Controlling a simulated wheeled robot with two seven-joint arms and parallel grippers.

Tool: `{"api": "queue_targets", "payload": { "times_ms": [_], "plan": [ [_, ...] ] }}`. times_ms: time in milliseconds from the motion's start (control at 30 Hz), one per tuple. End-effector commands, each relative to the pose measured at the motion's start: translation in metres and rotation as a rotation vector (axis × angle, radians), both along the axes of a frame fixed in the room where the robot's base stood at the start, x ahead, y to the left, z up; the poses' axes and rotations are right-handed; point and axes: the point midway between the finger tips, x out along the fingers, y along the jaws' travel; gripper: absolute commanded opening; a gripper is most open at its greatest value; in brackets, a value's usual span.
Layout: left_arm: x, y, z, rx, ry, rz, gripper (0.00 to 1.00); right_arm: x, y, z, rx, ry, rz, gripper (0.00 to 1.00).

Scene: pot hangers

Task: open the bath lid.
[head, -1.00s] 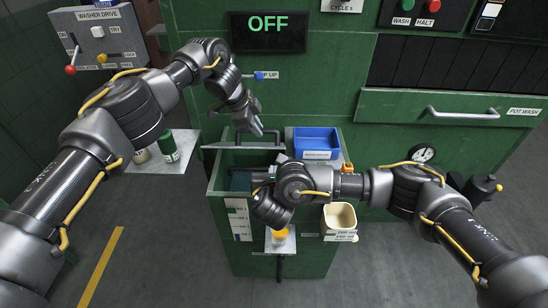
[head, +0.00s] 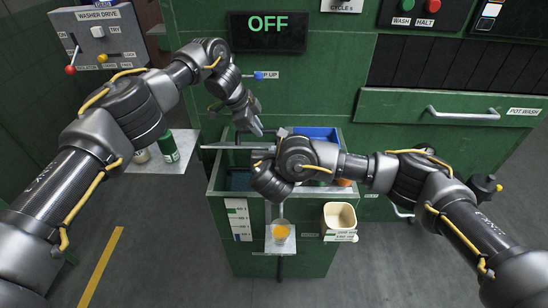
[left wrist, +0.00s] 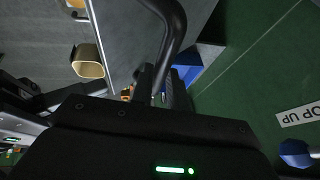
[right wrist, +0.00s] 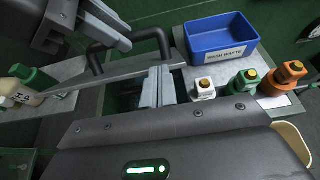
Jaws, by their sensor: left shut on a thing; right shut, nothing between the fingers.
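The bath is a green tank (head: 300,240) with a dark opening (head: 238,181) showing below its lid. The bath lid (head: 222,147) is a thin grey plate, seen nearly edge-on and raised above the opening. Its black bar handle (right wrist: 150,36) also shows in the left wrist view (left wrist: 172,25). My left gripper (head: 255,129) is shut on this handle. My right gripper (right wrist: 158,87) is shut and empty, close to the lid's near edge above the tank; whether it touches the lid is unclear. In the head view its fingertips are largely hidden by its own wrist.
A blue waste bin (right wrist: 222,40) and several small bottles (right wrist: 245,80) stand on the tank's right side. A beige container (head: 340,216) and a small shelf with an orange-filled cup (head: 281,232) are at the front. A green bottle (head: 167,147) stands on a left shelf.

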Motion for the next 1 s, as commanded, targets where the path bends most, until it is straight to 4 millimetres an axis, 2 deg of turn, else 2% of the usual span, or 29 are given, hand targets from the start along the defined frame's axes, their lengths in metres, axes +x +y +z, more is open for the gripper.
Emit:
{"api": "queue_targets", "payload": {
  "times_ms": [33,167,200,333,700,867,1000],
  "plan": [
    [0.002,0.004,-0.005,0.007,-0.003,0.008,0.0,0.0,0.0,-0.002,-0.001,0.001,0.0,0.0],
    [0.002,0.004,-0.005,0.007,-0.003,0.008,0.0,-0.001,0.0,-0.002,-0.001,0.001,0.0,0.0],
    [0.002,0.004,-0.005,0.007,-0.003,0.008,0.2,-0.001,0.0,-0.002,-0.001,0.001,0.0,0.0],
    [0.001,0.003,-0.004,0.005,-0.001,0.006,0.37,0.0,0.0,-0.003,-0.001,0.002,-0.001,0.0],
    [0.0,0.004,0.004,0.0,-0.001,0.003,0.38,0.0,0.0,-0.004,-0.003,0.004,-0.001,0.0],
    [-0.005,0.012,0.026,0.0,-0.006,0.001,0.38,0.0,-0.001,-0.004,-0.003,0.005,-0.003,0.0],
    [-0.012,0.024,0.054,0.001,-0.008,0.002,0.38,0.0,-0.002,-0.004,-0.003,0.005,-0.003,0.0]
  ]
}}
